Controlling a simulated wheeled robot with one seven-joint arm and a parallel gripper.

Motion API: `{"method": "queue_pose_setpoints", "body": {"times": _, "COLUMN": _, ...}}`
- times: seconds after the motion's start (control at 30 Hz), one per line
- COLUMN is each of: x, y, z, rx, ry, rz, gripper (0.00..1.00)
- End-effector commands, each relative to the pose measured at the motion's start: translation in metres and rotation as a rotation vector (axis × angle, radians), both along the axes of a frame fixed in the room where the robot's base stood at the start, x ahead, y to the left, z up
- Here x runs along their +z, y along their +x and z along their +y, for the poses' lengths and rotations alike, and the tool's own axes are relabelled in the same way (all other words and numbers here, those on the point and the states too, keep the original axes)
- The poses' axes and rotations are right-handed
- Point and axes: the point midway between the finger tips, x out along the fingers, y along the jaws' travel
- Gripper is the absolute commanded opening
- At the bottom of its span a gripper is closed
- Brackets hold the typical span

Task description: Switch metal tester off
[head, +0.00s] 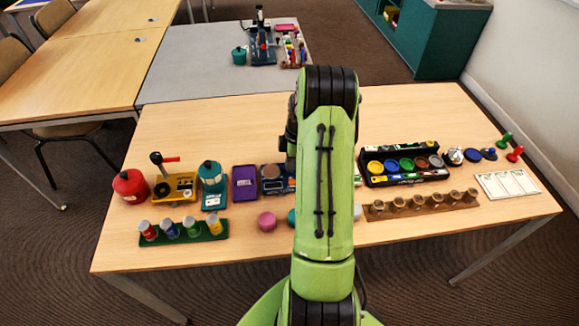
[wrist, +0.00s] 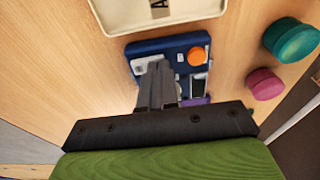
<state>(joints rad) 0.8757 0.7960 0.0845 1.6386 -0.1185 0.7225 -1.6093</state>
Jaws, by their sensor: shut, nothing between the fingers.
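A blue box-shaped device, which looks like the metal tester (wrist: 139,47), lies in front of my gripper in the wrist view. It has a round orange-copper pad (wrist: 196,56), a pale label and a small dark-and-light panel. In the head view the metal tester (head: 266,185) stands mid-table, its right side hidden by my arm. My gripper (wrist: 158,66) is shut and empty, its fingertips over or against the device's near part; I cannot tell if they touch. The fingers cover part of its face, and I cannot make out the switch. The head view hides my gripper behind my arm.
A purple block (head: 245,182) and a teal device (head: 212,184) stand left of the tester. A cream tray (wrist: 120,20) is close beyond it. Pink (wrist: 264,83) and teal (wrist: 291,40) round pieces lie nearby. A black rack of coloured cups (head: 405,180) stands right. The table's back is mostly clear.

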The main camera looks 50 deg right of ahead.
Motion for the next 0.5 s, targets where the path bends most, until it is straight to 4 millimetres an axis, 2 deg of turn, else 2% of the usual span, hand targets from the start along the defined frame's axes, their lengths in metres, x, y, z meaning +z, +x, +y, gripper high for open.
{"method": "queue_pose_setpoints", "body": {"times": 0.17, "x": 0.002, "y": 0.0, "z": 0.0, "rx": 0.0, "ry": 0.0, "rz": 0.0, "gripper": 0.0}}
{"method": "queue_pose_setpoints", "body": {"times": 0.5, "x": 0.035, "y": 0.0, "z": 0.0, "rx": 0.0, "ry": -0.001, "rz": 0.0, "gripper": 0.0}}
